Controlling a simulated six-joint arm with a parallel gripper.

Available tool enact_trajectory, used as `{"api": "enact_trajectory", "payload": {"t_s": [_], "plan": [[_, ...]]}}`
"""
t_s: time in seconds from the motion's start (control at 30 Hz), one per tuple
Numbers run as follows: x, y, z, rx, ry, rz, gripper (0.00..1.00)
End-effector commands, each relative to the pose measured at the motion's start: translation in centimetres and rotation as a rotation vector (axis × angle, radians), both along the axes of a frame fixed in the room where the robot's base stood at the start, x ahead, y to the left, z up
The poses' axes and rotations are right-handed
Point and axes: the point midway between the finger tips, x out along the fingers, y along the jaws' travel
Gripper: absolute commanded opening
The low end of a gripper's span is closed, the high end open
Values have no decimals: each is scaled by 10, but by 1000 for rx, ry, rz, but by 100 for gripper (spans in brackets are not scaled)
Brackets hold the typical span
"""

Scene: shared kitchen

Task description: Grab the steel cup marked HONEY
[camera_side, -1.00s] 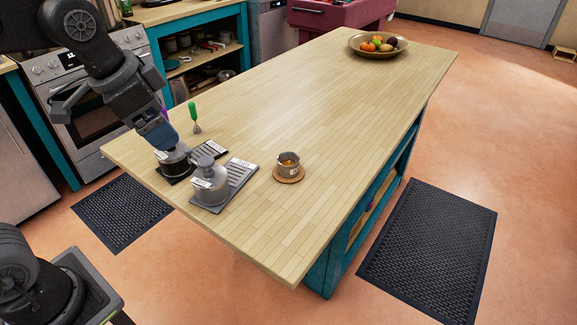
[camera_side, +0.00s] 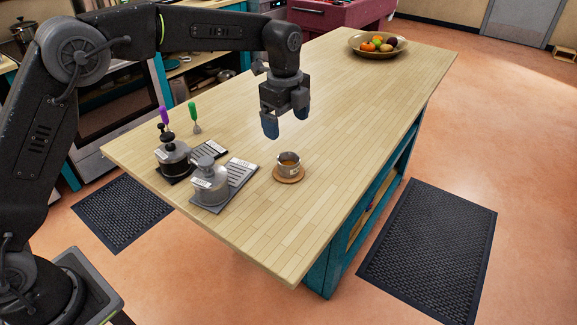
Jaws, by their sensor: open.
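A small steel cup (camera_side: 289,162) stands upright on a round wooden coaster (camera_side: 289,175) near the front right part of the counter. Something amber shows inside it. A small label is on its side, too small to read. My gripper (camera_side: 286,128) is open and empty, pointing down above the counter, above and behind the cup and apart from it.
Two labelled jars, one dark-topped (camera_side: 173,157) and one grey-lidded (camera_side: 210,181), stand on trays left of the cup. Purple (camera_side: 164,114) and green (camera_side: 193,110) handled utensils stand behind. A fruit bowl (camera_side: 355,52) is at the far end. The counter (camera_side: 345,110) between is clear.

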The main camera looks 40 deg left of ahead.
Motion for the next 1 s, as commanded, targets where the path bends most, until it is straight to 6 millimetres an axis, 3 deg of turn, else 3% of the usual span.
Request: {"api": "enact_trajectory", "payload": {"t_s": [0.1, 0.3, 0.57, 0.8, 1.0], "plan": [[0, 0, -26, 1, 7, 2, 89], [2, 0, -59, 0, 4, 3, 89], [4, 1, -79, 0, 3, 4, 89], [10, 1, -113, 0, 3, 4, 89], [10, 1, -124, -1, 0, 4, 89]]}}
